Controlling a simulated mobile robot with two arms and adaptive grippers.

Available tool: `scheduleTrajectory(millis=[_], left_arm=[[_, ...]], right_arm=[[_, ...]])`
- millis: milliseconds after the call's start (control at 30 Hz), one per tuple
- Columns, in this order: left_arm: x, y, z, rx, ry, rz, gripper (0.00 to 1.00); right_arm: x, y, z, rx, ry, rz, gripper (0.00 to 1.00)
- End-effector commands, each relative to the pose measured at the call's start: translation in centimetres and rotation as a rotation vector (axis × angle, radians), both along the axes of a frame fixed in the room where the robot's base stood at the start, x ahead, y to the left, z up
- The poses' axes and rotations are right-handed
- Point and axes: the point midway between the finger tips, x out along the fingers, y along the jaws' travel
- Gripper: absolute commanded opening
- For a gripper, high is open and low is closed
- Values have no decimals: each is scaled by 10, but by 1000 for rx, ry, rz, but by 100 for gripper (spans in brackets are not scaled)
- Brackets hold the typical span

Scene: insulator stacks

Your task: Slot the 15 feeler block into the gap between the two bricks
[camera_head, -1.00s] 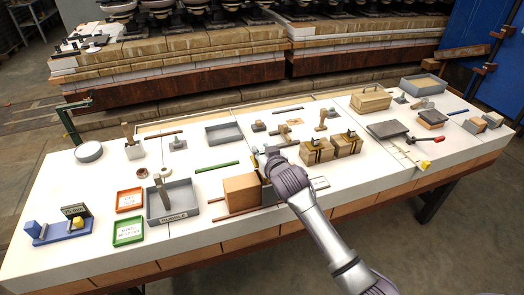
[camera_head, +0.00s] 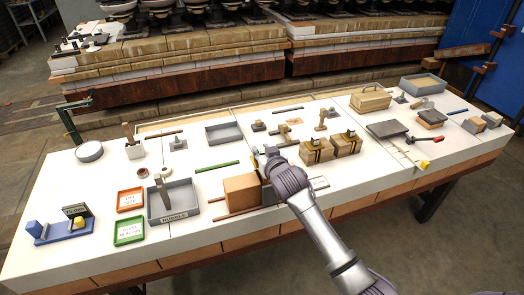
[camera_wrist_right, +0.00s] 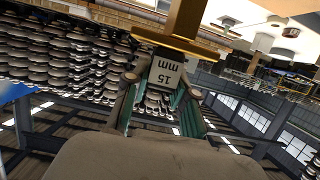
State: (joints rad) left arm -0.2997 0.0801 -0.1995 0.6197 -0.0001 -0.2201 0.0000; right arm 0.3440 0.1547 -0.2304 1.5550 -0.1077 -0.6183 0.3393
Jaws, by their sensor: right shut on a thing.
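My right gripper (camera_head: 272,152) is over the middle of the table, just right of a large brown brick (camera_head: 241,194). In the right wrist view the gripper (camera_wrist_right: 160,103) is shut on the 15 feeler block (camera_wrist_right: 164,74), a pale block marked "15 mm", seen upside down. A yellow-brown bar (camera_wrist_right: 187,28) shows beyond the block. In the head view my gripper and forearm cover the block and the area right of the brown brick, so a gap there cannot be made out.
A grey tray (camera_head: 174,219) stands left of the brown brick, with a green-framed tray (camera_head: 129,230) and an orange-framed tray (camera_head: 130,200) beside it. A green rod (camera_head: 217,167) lies behind. Small tools and blocks fill the right side. White tabletop is clear at the front left.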

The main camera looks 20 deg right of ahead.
Motion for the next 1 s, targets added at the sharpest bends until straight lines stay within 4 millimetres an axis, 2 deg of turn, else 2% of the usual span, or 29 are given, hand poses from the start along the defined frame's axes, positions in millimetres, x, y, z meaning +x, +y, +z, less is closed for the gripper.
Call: scheduleTrajectory(millis=[467,1000], left_arm=[[0,0,3,0,0,-1,48],[0,0,-5,0,0,-1,48]], right_arm=[[0,0,0,0,-1,0,0],[0,0,-13,0,-1,0,0]])
